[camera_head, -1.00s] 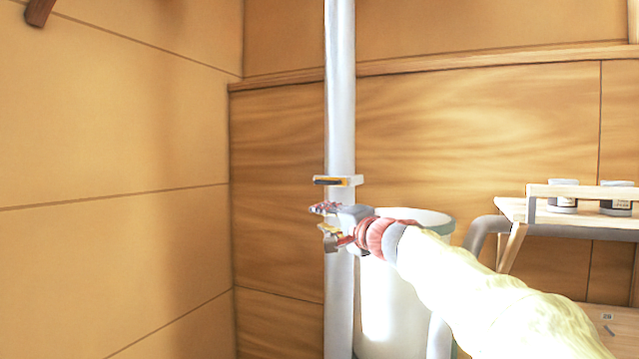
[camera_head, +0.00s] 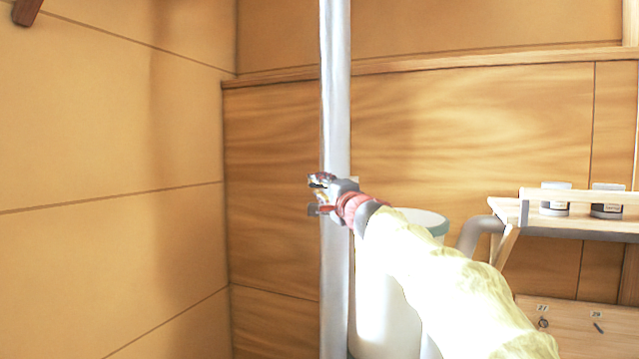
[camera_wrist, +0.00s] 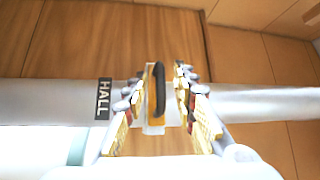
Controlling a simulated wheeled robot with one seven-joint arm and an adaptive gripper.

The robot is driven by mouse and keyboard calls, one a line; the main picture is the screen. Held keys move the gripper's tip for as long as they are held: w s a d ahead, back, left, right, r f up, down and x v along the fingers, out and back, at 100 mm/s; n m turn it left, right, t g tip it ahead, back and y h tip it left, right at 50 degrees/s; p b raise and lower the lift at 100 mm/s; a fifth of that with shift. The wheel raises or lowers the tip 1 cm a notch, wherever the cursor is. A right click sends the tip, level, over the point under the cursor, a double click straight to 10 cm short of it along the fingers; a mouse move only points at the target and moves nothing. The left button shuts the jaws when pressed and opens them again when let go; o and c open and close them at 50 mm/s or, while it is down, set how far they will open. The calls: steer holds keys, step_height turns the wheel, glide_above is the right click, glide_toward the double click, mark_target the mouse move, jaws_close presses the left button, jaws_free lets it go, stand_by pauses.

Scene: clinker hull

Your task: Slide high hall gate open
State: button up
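The hall gate is a small flat plate (camera_wrist: 150,125) set across a grey pipe, with a yellow part and a dark curved handle (camera_wrist: 159,92). A black "HALL" label (camera_wrist: 103,98) is on the pipe beside it. My gripper (camera_wrist: 158,85) is open, with one padded finger on each side of the handle. In the head view my gripper (camera_head: 319,194) is in front of the upright pipe (camera_head: 335,110) and hides most of the gate.
A white bin-like container (camera_head: 385,290) with a greenish rim stands behind my arm. At the right, a wooden shelf (camera_head: 510,208) carries two jars (camera_head: 556,199). Wood-panelled walls close off the left and back. Clear space lies left of the pipe.

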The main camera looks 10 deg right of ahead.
steer(key=shift+w, duration=0.1)
steer(key=shift+c, duration=1)
jaws_close()
